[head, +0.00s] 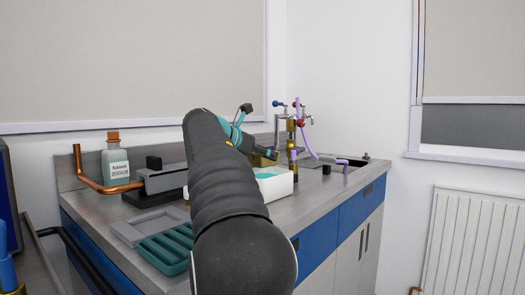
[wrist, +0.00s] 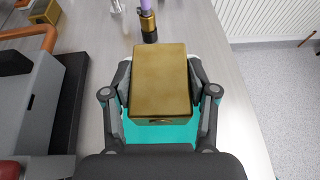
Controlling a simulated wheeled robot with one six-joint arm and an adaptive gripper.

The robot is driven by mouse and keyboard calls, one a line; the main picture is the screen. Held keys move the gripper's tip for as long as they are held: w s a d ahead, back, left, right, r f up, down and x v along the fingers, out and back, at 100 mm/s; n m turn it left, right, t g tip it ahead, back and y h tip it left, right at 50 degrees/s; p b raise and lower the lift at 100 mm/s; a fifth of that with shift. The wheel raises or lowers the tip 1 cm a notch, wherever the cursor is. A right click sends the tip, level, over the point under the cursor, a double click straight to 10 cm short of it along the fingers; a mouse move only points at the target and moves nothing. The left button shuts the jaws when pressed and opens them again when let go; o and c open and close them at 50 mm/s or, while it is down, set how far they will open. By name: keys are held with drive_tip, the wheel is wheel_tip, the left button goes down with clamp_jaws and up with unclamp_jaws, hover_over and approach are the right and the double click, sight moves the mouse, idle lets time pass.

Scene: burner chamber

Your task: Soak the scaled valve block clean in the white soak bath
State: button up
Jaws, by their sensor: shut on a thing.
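My gripper (wrist: 160,88) is shut on the brass-coloured valve block (wrist: 160,72), with one finger on each side. The block's top and near face look smooth and golden in the wrist view; its underside is hidden. The white soak bath (head: 281,188) stands on the worktop in the head view, partly hidden by my arm. Its teal contents (wrist: 160,134) show below and around the near end of the block. The block is over or in the bath; I cannot tell whether it touches the liquid.
A descaler bottle (head: 116,164), a grey device with copper pipe (head: 163,178), a teal ribbed tray (head: 165,250) and a grey frame (head: 147,226) lie to the left. Brass taps (head: 291,135) and a sink (head: 338,166) stand behind right. The right front worktop is clear.

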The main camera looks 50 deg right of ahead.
drive_tip(key=shift+f+b, duration=1.6)
drive_tip(key=shift+f, duration=2.05)
drive_tip(key=shift+f, duration=0.1)
idle(0.6)
wheel_tip(320, 180, up, 6)
drive_tip(key=p, duration=0.6)
drive_tip(key=shift+f, duration=0.25)
drive_tip(key=shift+r, duration=2.55)
